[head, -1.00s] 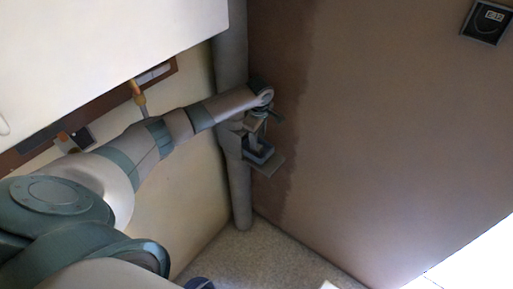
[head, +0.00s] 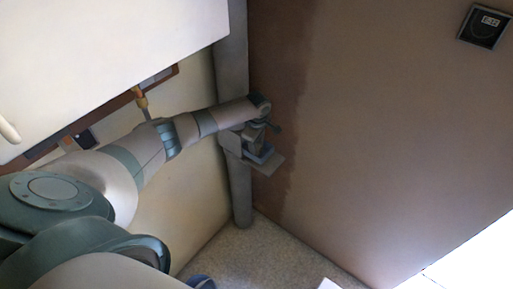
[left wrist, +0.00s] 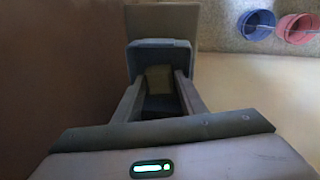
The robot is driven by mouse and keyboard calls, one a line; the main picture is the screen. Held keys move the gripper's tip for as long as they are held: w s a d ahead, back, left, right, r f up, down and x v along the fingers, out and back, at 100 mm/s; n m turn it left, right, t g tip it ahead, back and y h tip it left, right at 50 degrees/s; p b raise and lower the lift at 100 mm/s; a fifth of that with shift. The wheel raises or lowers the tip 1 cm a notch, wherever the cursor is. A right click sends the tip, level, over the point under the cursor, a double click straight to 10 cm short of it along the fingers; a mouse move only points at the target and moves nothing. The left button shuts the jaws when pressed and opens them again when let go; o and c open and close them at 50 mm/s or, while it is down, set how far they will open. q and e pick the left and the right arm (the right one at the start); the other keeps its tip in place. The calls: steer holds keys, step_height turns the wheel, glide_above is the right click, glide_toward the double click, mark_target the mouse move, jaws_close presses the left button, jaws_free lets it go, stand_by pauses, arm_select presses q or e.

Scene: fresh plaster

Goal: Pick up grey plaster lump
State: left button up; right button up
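The grey plaster lump (left wrist: 159,78) is a small pale block in a blue-grey tray (left wrist: 178,47) in the left wrist view. My left gripper (left wrist: 159,84) points into the tray with its fingers apart, one on each side of the lump. I cannot tell whether the fingers touch it. In the head view my left gripper (head: 254,143) is at the tray (head: 262,156), by the wall corner; the lump is too small to make out there. My right gripper is not in view.
A flat board (head: 270,163) juts out under the tray beside a grey vertical pipe (head: 240,190). A brown wall (head: 390,130) with a damp-looking dark patch stands to the right. A blue bucket (left wrist: 259,24) and a red bucket (left wrist: 296,28) stand on the speckled floor (left wrist: 225,28).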

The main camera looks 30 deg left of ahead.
arm_select(q)
steer(key=shift+c, duration=0.5)
steer(key=c, duration=0.6)
steer(key=shift+c, duration=0.2)
steer(key=shift+c, duration=0.6)
steer(key=shift+w+r+b, duration=0.1)
steer(key=shift+r+b, duration=0.2)
steer(key=shift+r, duration=0.3)
step_height(320, 180, up, 2)
steer(key=shift+r+b, duration=0.25)
steer(key=shift+b, duration=0.2)
steer(key=d+r+b, duration=0.2)
steer(key=d+r, duration=0.5)
steer(key=d, duration=0.4)
steer(key=shift+d+b, duration=0.3)
steer(key=shift+b, duration=0.1)
steer(key=shift+r, duration=0.1)
